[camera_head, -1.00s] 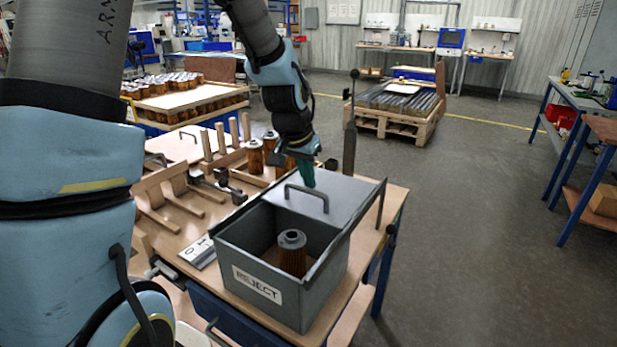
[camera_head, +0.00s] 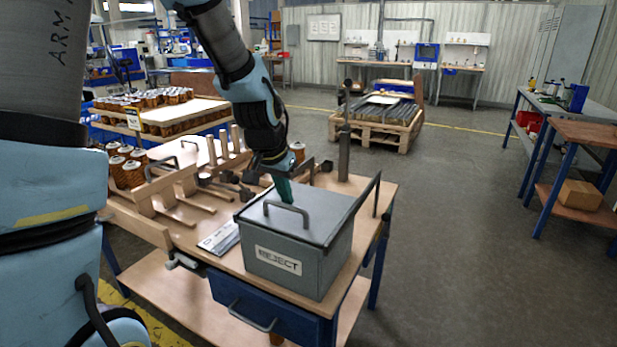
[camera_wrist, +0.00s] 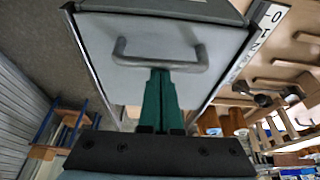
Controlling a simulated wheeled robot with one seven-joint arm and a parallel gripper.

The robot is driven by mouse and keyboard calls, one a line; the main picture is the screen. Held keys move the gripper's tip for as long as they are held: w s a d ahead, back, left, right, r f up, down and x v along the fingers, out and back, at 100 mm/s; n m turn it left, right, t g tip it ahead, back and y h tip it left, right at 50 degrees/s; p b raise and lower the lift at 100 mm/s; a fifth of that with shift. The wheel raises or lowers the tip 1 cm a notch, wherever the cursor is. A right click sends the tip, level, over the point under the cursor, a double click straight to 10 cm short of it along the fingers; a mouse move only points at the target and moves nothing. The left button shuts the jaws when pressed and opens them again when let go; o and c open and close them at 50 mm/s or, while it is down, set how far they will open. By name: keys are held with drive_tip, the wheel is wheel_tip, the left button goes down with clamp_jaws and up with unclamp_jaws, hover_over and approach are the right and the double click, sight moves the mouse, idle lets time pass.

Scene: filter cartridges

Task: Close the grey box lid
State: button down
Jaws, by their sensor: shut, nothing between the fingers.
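The grey box (camera_head: 325,265) with the REJECT label stands on the wooden bench. Its flat grey lid (camera_head: 325,207) lies across the top, and no opening shows at the front. The inside and the cartridge are hidden. A bar handle (camera_head: 286,212) stands up from the lid; it also shows in the wrist view (camera_wrist: 118,50). My gripper (camera_head: 285,197) has green fingers that are shut and empty. The fingertips (camera_wrist: 160,74) are right at the handle's far side from the box front, touching or nearly touching it. Whether the lid's front edge is fully seated cannot be told.
A dark upright post (camera_head: 344,150) stands at the bench's back corner. Wooden racks (camera_head: 185,195) and a white label plate (camera_head: 220,238) lie left of the box. A blue drawer (camera_head: 245,303) hangs below. The floor (camera_head: 450,230) to the right is open.

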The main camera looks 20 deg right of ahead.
drive_tip(key=shift+s+a, duration=0.4)
drive_tip(key=shift+a, duration=0.1)
drive_tip(key=shift+w+d+r, duration=0.15)
drive_tip(key=shift+w+d, duration=0.1)
drive_tip(key=shift+d, duration=0.05)
drive_tip(key=w+d, duration=0.1)
drive_tip(key=w+d+r, duration=0.1)
drive_tip(key=shift+w+d+r+p, duration=0.1)
drive_tip(key=shift+d+p, duration=0.2)
drive_tip(key=b+v, duration=0.2)
drive_tip(key=v, duration=0.7)
drive_tip(key=s+a+f+n+y, duration=0.1)
drive_tip(key=s+a+f+n, duration=0.2)
drive_tip(key=a, duration=1)
drive_tip(key=s+a+f+n+g+y, duration=0.1)
drive_tip(key=a+f+n, duration=0.5)
drive_tip(key=a, duration=0.7)
drive_tip(key=s+f+y, duration=0.1)
drive_tip(key=s, duration=0.1)
drive_tip(key=shift+s+f, duration=0.15)
drive_tip(key=shift+s, duration=0.2)
